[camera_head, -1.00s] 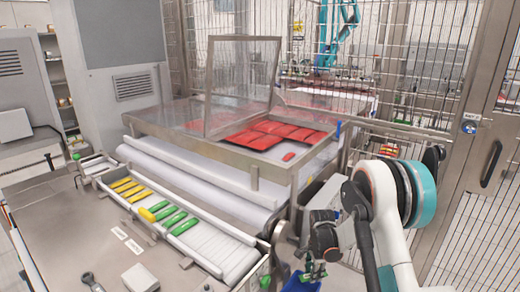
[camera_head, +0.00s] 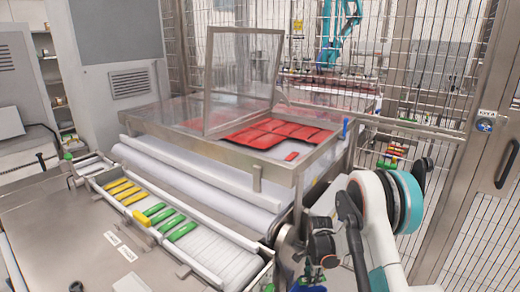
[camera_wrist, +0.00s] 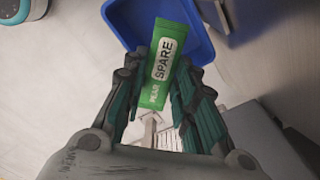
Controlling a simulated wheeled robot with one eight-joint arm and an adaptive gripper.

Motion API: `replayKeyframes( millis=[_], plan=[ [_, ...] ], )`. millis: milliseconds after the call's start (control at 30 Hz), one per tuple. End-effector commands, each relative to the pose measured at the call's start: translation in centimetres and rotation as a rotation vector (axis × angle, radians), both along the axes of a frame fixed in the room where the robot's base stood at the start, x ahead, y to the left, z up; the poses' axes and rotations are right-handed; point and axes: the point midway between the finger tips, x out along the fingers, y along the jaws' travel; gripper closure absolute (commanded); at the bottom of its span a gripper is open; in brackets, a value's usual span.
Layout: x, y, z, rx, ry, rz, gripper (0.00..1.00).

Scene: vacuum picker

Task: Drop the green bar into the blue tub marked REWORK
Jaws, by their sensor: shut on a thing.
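My gripper (camera_wrist: 160,78) is shut on a green bar (camera_wrist: 161,78) with "PEAR" and "SPARE" printed on it. In the wrist view the bar stands lengthwise between the two fingers, its far end overlapping the blue tub (camera_wrist: 203,45). The tub's inside and right wall show beyond the fingers; I see no REWORK marking. I cannot tell how high the bar is above the tub. In the head view only a sliver of the blue tub (camera_head: 312,289) shows at the bottom edge, below my gripper.
A white slatted tray (camera_head: 218,252) holds several yellow bars (camera_head: 124,188) and several green bars (camera_head: 170,221). Wire fencing (camera_head: 440,80) stands at right.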

Motion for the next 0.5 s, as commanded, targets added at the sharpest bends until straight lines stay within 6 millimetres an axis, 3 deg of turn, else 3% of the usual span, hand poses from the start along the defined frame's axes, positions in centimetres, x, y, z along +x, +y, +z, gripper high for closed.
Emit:
replayKeyframes(
  millis=[100, 367, 400, 500],
  plan=[
    [0.0, 0.0, -0.97, 0.0, 0.0, 0.0, 0.95],
    [-0.02, 0.0, -1.07, 0.0, 0.0, 0.0, 0.95],
    [-0.02, 0.0, -1.07, 0.0, 0.0, 0.0, 0.72],
    [-0.02, 0.0, -1.07, 0.0, 0.0, 0.0, 0.51]
  ],
)
